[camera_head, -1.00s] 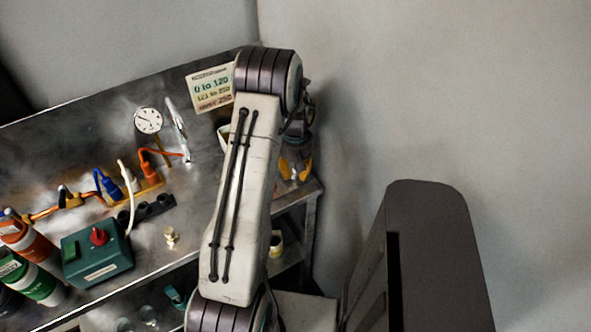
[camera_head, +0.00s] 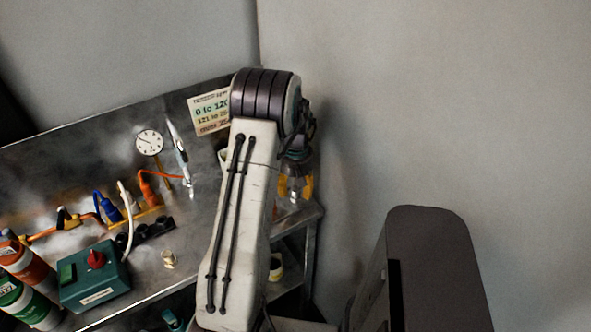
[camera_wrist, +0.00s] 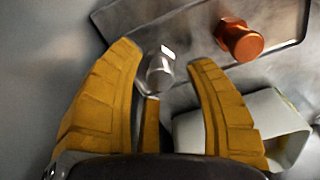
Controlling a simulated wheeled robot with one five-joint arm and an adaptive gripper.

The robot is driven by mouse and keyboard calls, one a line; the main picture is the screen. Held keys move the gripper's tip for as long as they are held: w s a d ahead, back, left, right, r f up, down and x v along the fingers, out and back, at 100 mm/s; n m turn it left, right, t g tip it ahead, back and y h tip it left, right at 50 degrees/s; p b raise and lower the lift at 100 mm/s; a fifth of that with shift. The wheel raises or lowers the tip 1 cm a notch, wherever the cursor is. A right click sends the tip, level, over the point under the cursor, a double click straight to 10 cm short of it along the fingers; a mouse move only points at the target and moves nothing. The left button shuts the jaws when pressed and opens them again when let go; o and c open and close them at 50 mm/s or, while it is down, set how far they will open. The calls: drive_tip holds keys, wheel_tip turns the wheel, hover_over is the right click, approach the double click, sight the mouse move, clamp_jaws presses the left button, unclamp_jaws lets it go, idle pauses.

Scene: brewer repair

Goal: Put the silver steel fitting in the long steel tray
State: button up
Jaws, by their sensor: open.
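The silver steel fitting (camera_wrist: 160,70) shows in the wrist view between the tips of my gripper (camera_wrist: 165,62), whose yellow fingers are open on either side of it. I cannot tell whether a finger touches it. In the head view my gripper (camera_head: 295,187) points down over the bench's right end, with a small silver part between its fingers. A flat steel piece with a rounded corner (camera_wrist: 195,22) lies behind the fitting in the wrist view. I cannot tell whether this is the long steel tray. My arm hides part of the bench.
A copper-coloured fitting (camera_wrist: 240,40) stands on the steel piece, right of my fingers. A white open container (camera_wrist: 247,122) is close to the right finger. On the bench are a green switch box (camera_head: 95,275), a gauge (camera_head: 150,142) and a small brass fitting (camera_head: 169,259).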

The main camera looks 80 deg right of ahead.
sight(294, 189)
wheel_tip(294, 189, up, 9)
drive_tip(key=b, duration=0.5)
drive_tip(key=shift+r, duration=0.2)
drive_tip(key=shift+w+a+r, duration=0.1)
drive_tip(key=shift+w+r, duration=0.05)
drive_tip(key=shift+w, duration=0.15)
drive_tip(key=w+a+r+n+t+h, duration=0.1)
drive_tip(key=w+a+r+n, duration=0.2)
drive_tip(key=w+a, duration=0.7)
drive_tip(key=w+a+r+n, duration=0.2)
drive_tip(key=w+a+r, duration=0.2)
drive_tip(key=w+a, duration=0.65)
drive_tip(key=w+a+n+t, duration=0.1)
drive_tip(key=w+a+n, duration=0.3)
drive_tip(key=a, duration=0.7)
drive_tip(key=s+a+f+n, duration=0.1)
drive_tip(key=s+a, duration=0.1)
drive_tip(key=a, duration=0.5)
drive_tip(key=s+a+f+n+t+y, duration=0.1)
drive_tip(key=s+a, duration=0.1)
drive_tip(key=a, duration=0.5)
drive_tip(key=shift+s+n+t, duration=0.3)
